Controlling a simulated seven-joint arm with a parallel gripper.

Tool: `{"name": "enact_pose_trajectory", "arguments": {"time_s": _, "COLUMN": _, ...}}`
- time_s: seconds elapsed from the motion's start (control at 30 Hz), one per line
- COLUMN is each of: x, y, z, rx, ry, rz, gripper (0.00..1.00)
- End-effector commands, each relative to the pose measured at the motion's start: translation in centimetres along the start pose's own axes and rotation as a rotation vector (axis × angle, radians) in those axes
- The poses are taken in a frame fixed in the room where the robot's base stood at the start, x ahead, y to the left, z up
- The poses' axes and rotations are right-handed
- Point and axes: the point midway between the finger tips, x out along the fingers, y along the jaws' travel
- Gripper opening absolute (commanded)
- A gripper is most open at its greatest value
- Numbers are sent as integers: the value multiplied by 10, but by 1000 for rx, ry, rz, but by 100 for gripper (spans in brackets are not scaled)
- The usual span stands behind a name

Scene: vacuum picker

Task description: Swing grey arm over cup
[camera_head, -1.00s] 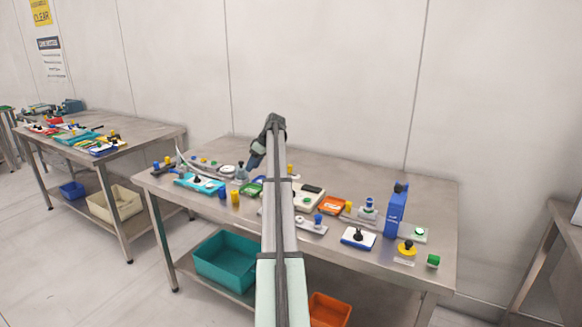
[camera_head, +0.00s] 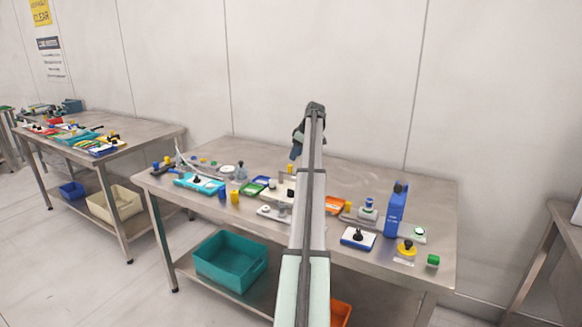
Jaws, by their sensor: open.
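My gripper (camera_head: 295,152) hangs at the far end of my arm, above the back middle of the steel table. It is small and dark, and its fingers are hard to make out. It looks open, and I see nothing held. Several small fixtures stand on the table. One is a flat grey piece (camera_head: 268,213) left of my arm. Another is a grey base with a blue knob (camera_head: 369,206) to the right. I cannot tell which part is the grey swing arm or the cup. My arm hides part of the table's middle.
A turquoise tray (camera_head: 200,184) and yellow cylinder (camera_head: 235,197) stand left. The table's back right (camera_head: 428,190) is clear.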

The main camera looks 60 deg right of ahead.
Motion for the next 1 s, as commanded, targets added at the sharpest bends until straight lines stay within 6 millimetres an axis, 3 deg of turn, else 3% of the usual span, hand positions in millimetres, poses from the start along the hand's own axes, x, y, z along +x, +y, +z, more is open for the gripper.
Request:
{"name": "enact_pose_trajectory", "arguments": {"time_s": 0.2, "x": 39, "y": -1, "z": 0, "rx": 0, "ry": -1, "rz": -2, "gripper": 45}}
{"name": "enact_pose_trajectory", "arguments": {"time_s": 0.4, "x": 61, "y": 0, "z": 0, "rx": 0, "ry": 0, "rz": 0, "gripper": 45}}
{"name": "enact_pose_trajectory", "arguments": {"time_s": 0.9, "x": 73, "y": 0, "z": 0, "rx": 0, "ry": 0, "rz": 0, "gripper": 45}}
{"name": "enact_pose_trajectory", "arguments": {"time_s": 1.0, "x": 72, "y": 0, "z": 0, "rx": 0, "ry": 0, "rz": 0, "gripper": 35}}
